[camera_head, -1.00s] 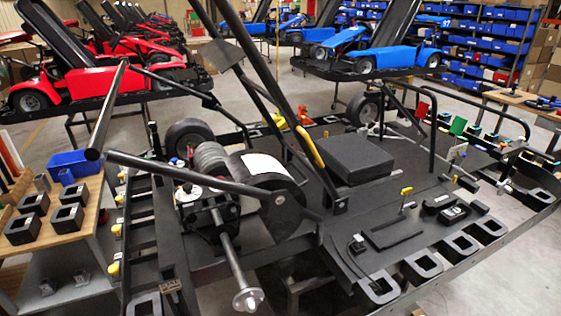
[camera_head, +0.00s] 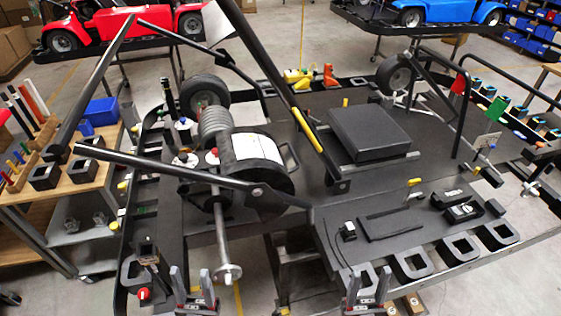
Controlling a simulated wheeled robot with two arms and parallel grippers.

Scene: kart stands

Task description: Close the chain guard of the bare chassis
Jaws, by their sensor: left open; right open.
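The bare chassis (camera_head: 290,215) fills the middle of the view, a dark frame with a flat floor and no body panels. A black rounded cover with a white label and a loop handle on its right side, which looks like the chain guard (camera_head: 272,190), stands left of the seat by the axle. I cannot tell how far open it is. My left gripper (camera_head: 192,275) is open and empty at the bottom, left of the axle's end. My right gripper (camera_head: 371,272) is open and empty at the bottom, before the chassis' near edge. Both are apart from the guard.
A black seat pad (camera_head: 367,138) lies right of the guard. Slanting black bars (camera_head: 275,75) cross above the chassis. The axle end (camera_head: 229,272) sticks out between my grippers. A wooden bench (camera_head: 75,190) stands at left. Red (camera_head: 130,28) and blue (camera_head: 440,12) karts stand behind.

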